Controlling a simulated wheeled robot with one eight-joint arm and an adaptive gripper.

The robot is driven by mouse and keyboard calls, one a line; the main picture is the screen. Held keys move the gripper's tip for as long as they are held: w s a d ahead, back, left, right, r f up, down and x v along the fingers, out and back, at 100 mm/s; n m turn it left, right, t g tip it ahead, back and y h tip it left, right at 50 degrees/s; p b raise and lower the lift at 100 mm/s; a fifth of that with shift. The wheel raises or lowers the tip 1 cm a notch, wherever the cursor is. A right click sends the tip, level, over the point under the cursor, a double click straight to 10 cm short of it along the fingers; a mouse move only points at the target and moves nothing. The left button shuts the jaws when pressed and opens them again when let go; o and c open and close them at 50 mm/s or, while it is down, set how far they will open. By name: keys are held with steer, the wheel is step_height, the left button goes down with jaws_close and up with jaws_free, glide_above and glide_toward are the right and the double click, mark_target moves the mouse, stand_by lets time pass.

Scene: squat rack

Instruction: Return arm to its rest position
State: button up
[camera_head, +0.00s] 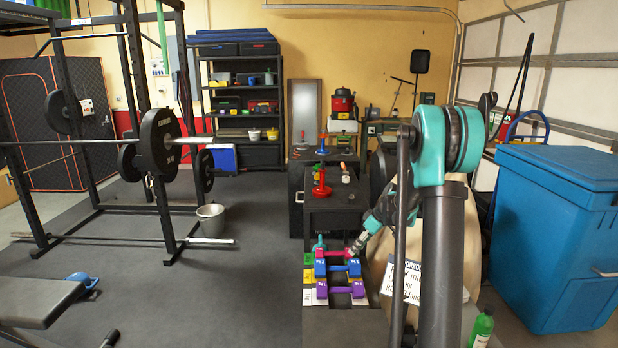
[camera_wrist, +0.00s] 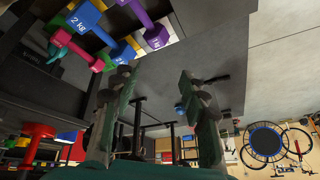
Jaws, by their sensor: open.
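My gripper (camera_wrist: 158,88) shows in the wrist view. Its two dark green fingers stand well apart, with nothing between them. In the head view my arm bends down beside the dumbbell rack, and the fingers are hard to make out there. A pink dumbbell (camera_head: 335,253), a blue dumbbell (camera_head: 338,270) and a purple dumbbell (camera_head: 341,289) lie in a row on the rack, close to the arm's lower end. In the wrist view, the blue dumbbell (camera_wrist: 85,17) and the purple dumbbell (camera_wrist: 152,32) show at the upper left, apart from the fingers.
A blue bin (camera_head: 560,235) stands to the right. A green bottle (camera_head: 482,328) is at the lower right. A red-based item (camera_head: 321,185) stands on the dark cabinet behind the dumbbells. The squat rack with a loaded barbell (camera_head: 160,142) is at left. Open floor (camera_head: 245,285) lies between.

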steer(key=s+m+t+h, duration=0.1)
steer(key=s+m+h, duration=0.3)
steer(key=s, duration=3.1)
steer(key=m, duration=0.5)
steer(key=shift+s+d+m+t+h, duration=0.2)
steer(key=shift+d+m+t+h, duration=0.1)
steer(key=shift+d+m+t, duration=0.1)
steer(key=shift+f, duration=0.1)
